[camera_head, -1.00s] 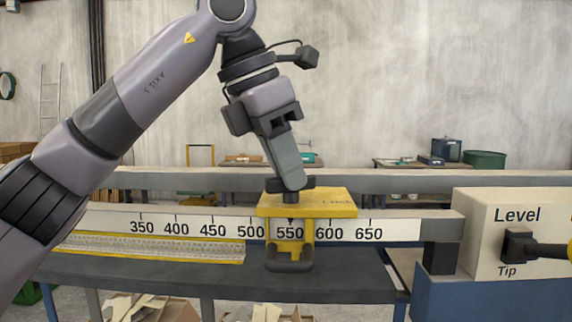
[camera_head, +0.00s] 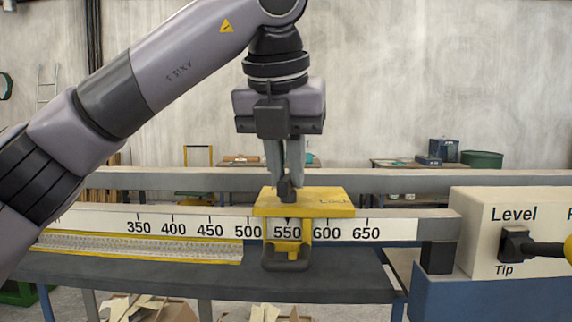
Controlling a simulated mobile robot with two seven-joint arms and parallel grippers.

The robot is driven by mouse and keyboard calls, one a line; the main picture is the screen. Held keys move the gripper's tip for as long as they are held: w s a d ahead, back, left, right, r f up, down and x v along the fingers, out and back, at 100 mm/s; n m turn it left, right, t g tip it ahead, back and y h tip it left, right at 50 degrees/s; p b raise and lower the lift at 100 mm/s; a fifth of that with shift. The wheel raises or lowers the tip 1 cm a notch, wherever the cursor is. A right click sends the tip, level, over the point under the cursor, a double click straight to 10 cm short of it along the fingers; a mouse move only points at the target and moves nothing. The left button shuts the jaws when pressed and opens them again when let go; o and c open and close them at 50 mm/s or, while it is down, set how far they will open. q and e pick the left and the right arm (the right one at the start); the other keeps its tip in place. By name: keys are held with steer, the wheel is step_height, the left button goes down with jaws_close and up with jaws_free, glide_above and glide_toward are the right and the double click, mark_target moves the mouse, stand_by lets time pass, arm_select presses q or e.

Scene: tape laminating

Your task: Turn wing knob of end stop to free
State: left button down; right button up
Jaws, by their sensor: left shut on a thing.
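The yellow end stop (camera_head: 330,203) sits on the rail in the middle of the view, with its pointer near 550 on the scale (camera_head: 190,226). Its dark wing knob (camera_head: 287,190) stands on the top plate. My left gripper (camera_head: 286,182) points straight down from above and is shut on the wing knob. The fingers hide part of the knob. Faint lettering that looks like "Lock" shows on the plate to the right of the knob. A dark loop handle (camera_head: 286,262) hangs at the front of the stop. My right gripper is not in view.
A cream box (camera_head: 510,225) marked "Level" and "Tip", with a dark lever (camera_head: 516,244), stands at the right. A grey beam (camera_head: 400,181) runs behind the stop. A dark bench top (camera_head: 200,278) lies below the scale. Open air surrounds the arm above.

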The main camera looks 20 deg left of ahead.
arm_select(q)
steer(key=shift+n+y, duration=0.4)
steer(key=shift+n, duration=0.7)
steer(key=c, duration=1.1)
jaws_free()
steer(key=shift+v, duration=3.6)
steer(key=shift+w+d, duration=0.1)
